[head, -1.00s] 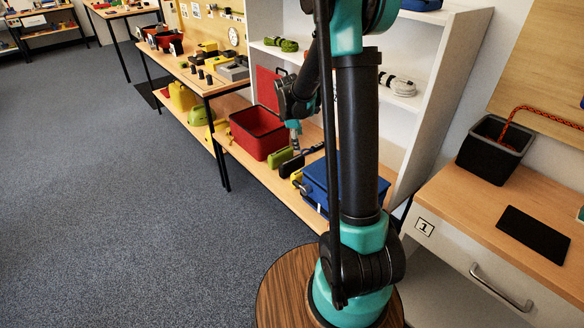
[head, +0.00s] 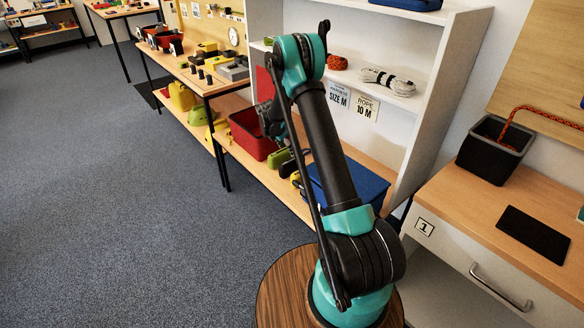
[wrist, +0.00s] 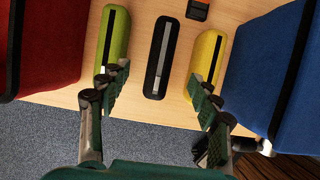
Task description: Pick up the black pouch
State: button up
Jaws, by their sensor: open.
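The black pouch (wrist: 159,58) lies on the wooden shelf between a green pouch (wrist: 114,38) and a yellow pouch (wrist: 207,58) in the wrist view. It is long and narrow, with a grey strip along its top. My gripper (wrist: 158,80) is open and empty, with one finger on each side of the black pouch's line. The left finger overlaps the green pouch in the picture and the right one the yellow pouch; I cannot tell whether they touch. In the head view, the black pouch (head: 288,168) is partly hidden by my arm, and the fingers do not show clearly.
A red bin (wrist: 52,45) stands left of the pouches and a blue box (wrist: 268,60) right of them. A small dark item (wrist: 198,10) lies behind. The shelf's front edge is close to the pouches, with carpet (head: 130,220) beyond it.

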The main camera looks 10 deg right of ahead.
aim_at(292, 159)
jog(key=x, duration=0.8)
jog(key=shift+f, duration=0.2)
jog(key=shift+s+x, duration=0.15)
jog(key=shift+x, duration=1.2)
jog(key=shift+s+x, duration=0.15)
jog(key=shift+x, duration=1.2)
jog(key=shift+a+f, duration=0.15)
jog(key=shift+c, duration=0.6)
grip_shut()
